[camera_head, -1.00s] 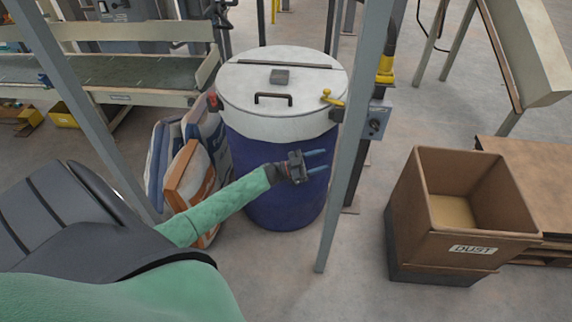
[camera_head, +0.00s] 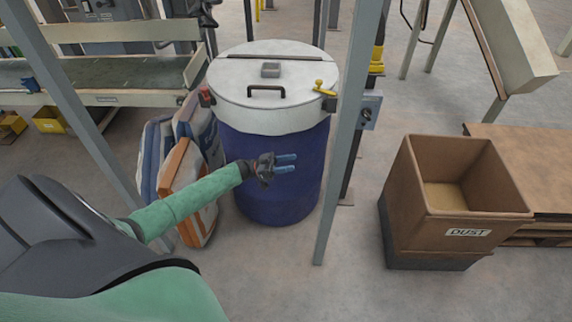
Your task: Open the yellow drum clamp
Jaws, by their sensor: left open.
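The yellow drum clamp (camera_head: 321,86) is a small yellow lever at the right rim of the drum's white lid (camera_head: 280,110). The blue drum (camera_head: 275,207) stands upright in the middle, with a dark handle on its lid. My left gripper (camera_head: 286,163) is open and empty, with its blue fingers pointing right. It shows in front of the drum's blue side, below and left of the clamp and apart from it. My right gripper is not in view.
A grey post (camera_head: 348,130) rises just right of the drum, with a grey switch box (camera_head: 370,110) behind it. A brown DUST bin (camera_head: 405,190) stands at right. Several sacks (camera_head: 185,180) lean left of the drum. The floor between post and bin is clear.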

